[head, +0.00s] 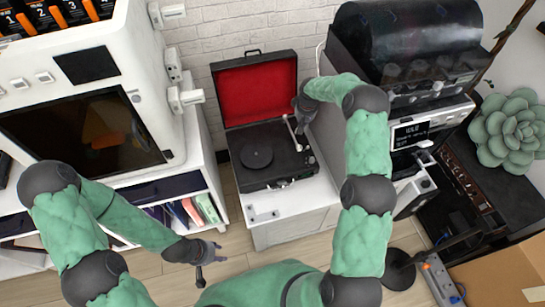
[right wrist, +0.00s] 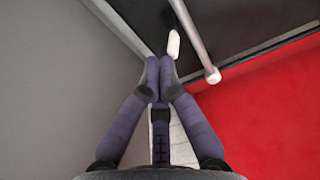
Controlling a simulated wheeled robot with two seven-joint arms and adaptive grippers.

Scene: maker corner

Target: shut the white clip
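A small white clip (right wrist: 173,44) shows in the right wrist view on the dark record player deck, beside the silver tonearm. My right gripper (right wrist: 160,68) has its dark fingertips drawn together just short of the clip; the clip lies beyond the tips, and I cannot tell whether they touch it. No object shows between the fingers. In the head view the right gripper (head: 299,128) is over the right side of the record player (head: 262,165), largely hidden by its wrist. My left gripper (head: 207,254) is low in front of the shelf with its fingers spread, empty.
The record player's red-lined lid (head: 255,90) stands open behind the deck, on a white cabinet (head: 290,208). The silver tonearm (right wrist: 196,38) is close to my right fingers. A coffee machine (head: 415,125) stands right; a white shelf with books (head: 195,208) is left.

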